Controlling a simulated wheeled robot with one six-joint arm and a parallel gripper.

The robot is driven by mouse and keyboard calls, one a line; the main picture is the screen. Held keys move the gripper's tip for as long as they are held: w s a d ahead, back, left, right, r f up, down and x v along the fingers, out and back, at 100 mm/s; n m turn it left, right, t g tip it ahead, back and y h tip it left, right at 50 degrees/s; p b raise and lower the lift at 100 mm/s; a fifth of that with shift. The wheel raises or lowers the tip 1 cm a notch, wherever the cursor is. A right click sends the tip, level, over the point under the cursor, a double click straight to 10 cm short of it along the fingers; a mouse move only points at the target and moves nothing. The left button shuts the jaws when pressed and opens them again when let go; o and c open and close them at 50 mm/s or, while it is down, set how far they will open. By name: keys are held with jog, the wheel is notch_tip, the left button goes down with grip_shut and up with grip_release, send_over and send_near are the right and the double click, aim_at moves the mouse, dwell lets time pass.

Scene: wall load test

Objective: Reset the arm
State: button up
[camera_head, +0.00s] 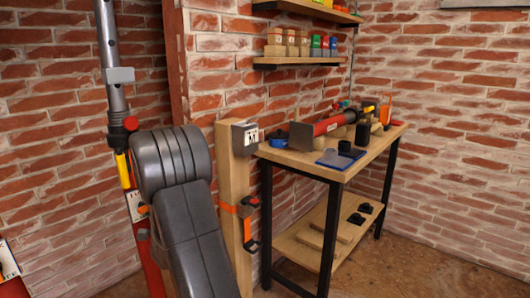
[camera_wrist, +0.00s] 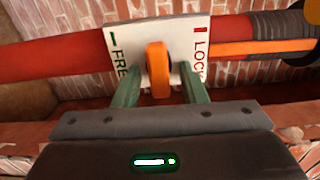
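In the wrist view, my gripper (camera_wrist: 160,92) has two green fingers standing apart. An orange lever (camera_wrist: 157,68) stands upright between their tips, with a gap on each side. The lever sits on a white plate (camera_wrist: 120,38) marked FREE on its left and LOCK on its right, fixed to a red tube (camera_wrist: 60,50). In the head view, my dark grey arm (camera_head: 185,205) reaches toward a prop (camera_head: 112,75) with a grey upper tube and red lower part. The white plate (camera_head: 137,207) shows only partly there, and my gripper is hidden behind the arm.
A wooden post (camera_head: 232,175) with a socket box and orange strap stands just right of my arm. Farther right is a workbench (camera_head: 345,172) bearing tools and a red cylinder. Shelves (camera_head: 300,60) hang above it. Brick walls close the space behind; floor shows at lower right.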

jog(key=shift+r+n, duration=0.1)
jog(key=shift+n, duration=0.7)
jog(key=n, duration=0.6)
jog(key=shift+s+a+r+b, duration=0.1)
jog(key=shift+a+r+b, duration=0.05)
jog(key=shift+r+b, duration=0.2)
jog(key=shift+n, duration=0.3)
